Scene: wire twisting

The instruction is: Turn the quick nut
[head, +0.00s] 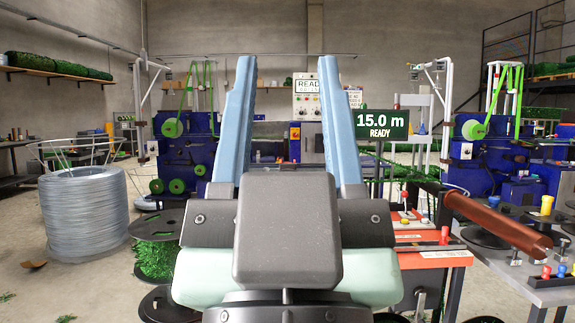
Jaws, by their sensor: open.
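My gripper (287,68) fills the middle of the head view. Its two long light-blue fingers point away from me and stand wide apart, with nothing between them. I cannot pick out the quick nut for certain; my gripper's dark body and wrist hide part of the machine ahead. A copper-brown roller (497,222) on a dark shaft slants across the right side, apart from my gripper.
A large coil of grey wire (84,212) stands at left. An orange-topped bench (432,260) with knobs is close at right. A display (381,124) reads "15.0 m READY". Blue machines (185,150) stand behind.

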